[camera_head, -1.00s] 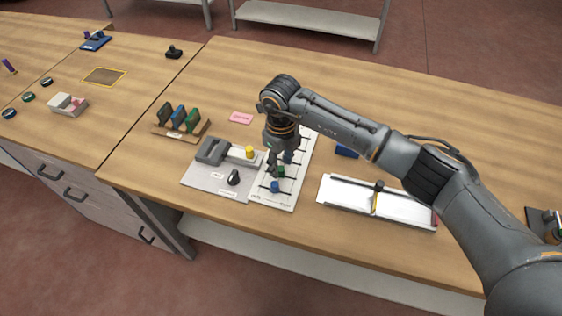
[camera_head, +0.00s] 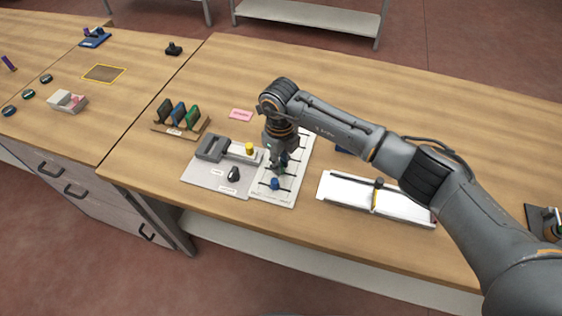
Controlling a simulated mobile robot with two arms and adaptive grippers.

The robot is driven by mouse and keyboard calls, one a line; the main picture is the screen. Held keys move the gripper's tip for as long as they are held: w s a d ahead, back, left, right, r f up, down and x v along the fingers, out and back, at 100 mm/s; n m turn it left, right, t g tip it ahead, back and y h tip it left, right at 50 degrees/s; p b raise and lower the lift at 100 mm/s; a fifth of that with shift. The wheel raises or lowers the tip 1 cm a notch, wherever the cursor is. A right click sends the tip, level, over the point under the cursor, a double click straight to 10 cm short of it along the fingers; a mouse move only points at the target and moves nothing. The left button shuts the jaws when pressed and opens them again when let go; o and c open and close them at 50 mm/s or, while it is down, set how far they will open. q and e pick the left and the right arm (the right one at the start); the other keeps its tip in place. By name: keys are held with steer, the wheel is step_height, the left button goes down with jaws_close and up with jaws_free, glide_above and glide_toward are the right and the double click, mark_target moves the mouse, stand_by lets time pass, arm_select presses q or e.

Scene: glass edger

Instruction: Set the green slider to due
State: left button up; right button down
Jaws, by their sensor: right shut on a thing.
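The slider board (camera_head: 292,190) is a white panel with several dark slots, lying near the front of the bench. My right gripper (camera_head: 279,166) points down over the middle of the board and is shut on the green slider (camera_head: 285,169), which is mostly hidden by the fingers. A blue slider (camera_head: 275,184) sits in the slot nearest the front edge. Another slider farther back is mostly behind the gripper. The board's markings are too small to read. My left gripper is not in view.
A grey panel (camera_head: 205,178) with a yellow knob (camera_head: 249,148) and a black knob (camera_head: 233,173) adjoins the board on the left. A white tray with a rail (camera_head: 340,190) lies to the right.

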steer(key=a+b, duration=0.1)
steer(key=w+a+b, duration=0.1)
steer(key=a+b, duration=0.1)
steer(key=shift+a+f, duration=0.1)
steer(key=shift+f, duration=0.1)
steer(key=shift+w+a, duration=0.15)
steer(key=shift+a, duration=0.15)
steer(key=shift+a+r, duration=0.1)
steer(key=shift+r, duration=0.15)
steer(key=c, duration=1.5)
jaws_free()
steer(key=shift+o, duration=1.4)
steer(key=shift+a, duration=0.1)
steer(key=shift+r, duration=0.15)
step_height(320, 180, up, 12)
steer(key=shift+f, duration=0.2)
